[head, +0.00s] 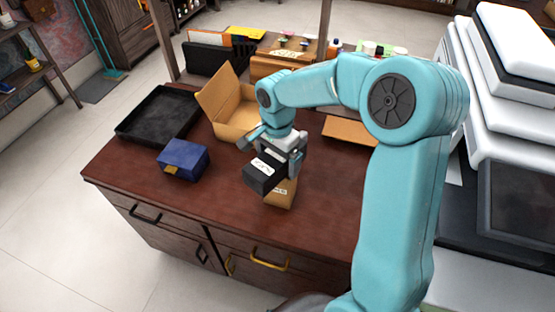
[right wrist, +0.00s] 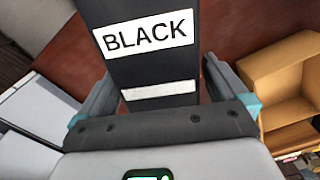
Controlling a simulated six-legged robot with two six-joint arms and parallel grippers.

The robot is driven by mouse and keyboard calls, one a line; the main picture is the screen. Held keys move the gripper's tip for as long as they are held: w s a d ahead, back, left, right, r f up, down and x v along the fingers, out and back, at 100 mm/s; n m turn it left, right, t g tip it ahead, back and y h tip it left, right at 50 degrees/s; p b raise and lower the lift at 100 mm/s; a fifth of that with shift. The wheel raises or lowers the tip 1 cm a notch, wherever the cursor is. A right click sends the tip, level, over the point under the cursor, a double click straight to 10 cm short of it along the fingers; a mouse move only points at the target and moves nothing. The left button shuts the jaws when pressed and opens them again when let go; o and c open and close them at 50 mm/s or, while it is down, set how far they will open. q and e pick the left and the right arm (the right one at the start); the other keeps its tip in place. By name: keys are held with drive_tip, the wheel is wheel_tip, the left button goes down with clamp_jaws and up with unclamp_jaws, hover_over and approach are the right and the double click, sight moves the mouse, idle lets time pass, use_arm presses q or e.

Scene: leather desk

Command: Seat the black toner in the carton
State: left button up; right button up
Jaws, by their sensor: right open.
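The black toner (head: 264,175) is a dark block with a white label. In the right wrist view the toner (right wrist: 152,55) reads BLACK and lies between the two fingers. My right gripper (head: 284,150) is open, with its fingers on either side of the toner. A small brown box (head: 282,194) shows just under the toner; I cannot tell whether they touch. The open carton (head: 232,128) stands behind and left of the gripper with a flap raised. It also shows at the right of the right wrist view (right wrist: 275,70). My left gripper is out of view.
A blue box (head: 184,160) and an empty black tray (head: 150,122) are at the left of the desk (head: 215,220). A flat brown piece (head: 347,130) lies behind my arm. Organisers and bottles line the back. The front left desk top is clear.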

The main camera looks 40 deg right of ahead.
drive_tip(key=shift+a+r, duration=0.1)
drive_tip(key=shift+c, duration=0.3)
drive_tip(key=c, duration=1.3)
drive_tip(key=shift+r, duration=0.1)
